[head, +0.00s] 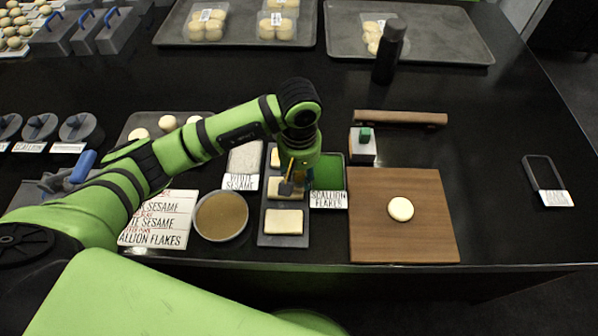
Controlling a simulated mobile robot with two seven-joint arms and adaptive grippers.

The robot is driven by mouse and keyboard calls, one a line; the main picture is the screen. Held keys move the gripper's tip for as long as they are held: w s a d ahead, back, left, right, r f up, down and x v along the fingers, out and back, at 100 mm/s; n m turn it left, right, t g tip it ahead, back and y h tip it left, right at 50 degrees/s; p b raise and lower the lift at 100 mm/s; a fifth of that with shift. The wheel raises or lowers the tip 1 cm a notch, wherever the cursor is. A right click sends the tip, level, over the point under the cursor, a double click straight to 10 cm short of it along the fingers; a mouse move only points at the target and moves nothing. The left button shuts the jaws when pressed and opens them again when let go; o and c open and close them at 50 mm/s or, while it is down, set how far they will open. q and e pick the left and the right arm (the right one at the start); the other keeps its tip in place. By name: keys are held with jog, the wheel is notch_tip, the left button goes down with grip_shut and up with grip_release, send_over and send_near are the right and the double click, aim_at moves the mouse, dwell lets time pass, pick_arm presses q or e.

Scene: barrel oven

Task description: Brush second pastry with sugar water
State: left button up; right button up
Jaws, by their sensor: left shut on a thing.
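A dark tray (263,232) holds a column of pale rectangular pastries. The near pastry (284,222) shows whole, the middle pastry (278,193) is partly covered, and the far pastry (275,158) is mostly hidden by my arm. My left gripper (293,172) points down over the tray and is shut on a brush (286,187). The brush's dark head is over the middle pastry; I cannot tell whether it touches. A round bowl of brown liquid (221,216), likely the sugar water, stands left of the tray. My right gripper is out of view.
White sesame (245,158) and green scallion flakes (328,171) flank the tray. A wooden board (405,235) with a round dough piece (400,209) lies right. The counter further right is mostly clear.

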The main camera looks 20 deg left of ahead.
pick_arm(q)
jog(key=shift+f+b, duration=0.35)
dwell(0.3)
jog(key=shift+s+a+r+b, duration=0.1)
jog(key=shift+s+a+b, duration=0.15)
jog(key=shift+a, duration=0.5)
jog(key=shift+s+a+b, duration=0.2)
jog(key=shift+a+b, duration=0.05)
jog(key=shift+a, duration=0.5)
jog(key=shift+s+a+b, duration=0.25)
jog(key=shift+a+b, duration=0.15)
jog(key=shift+a, duration=0.35)
jog(key=shift+s+a+b, duration=0.2)
jog(key=shift+a+b, duration=0.2)
jog(key=shift+a, duration=0.35)
jog(key=shift+d, duration=0.1)
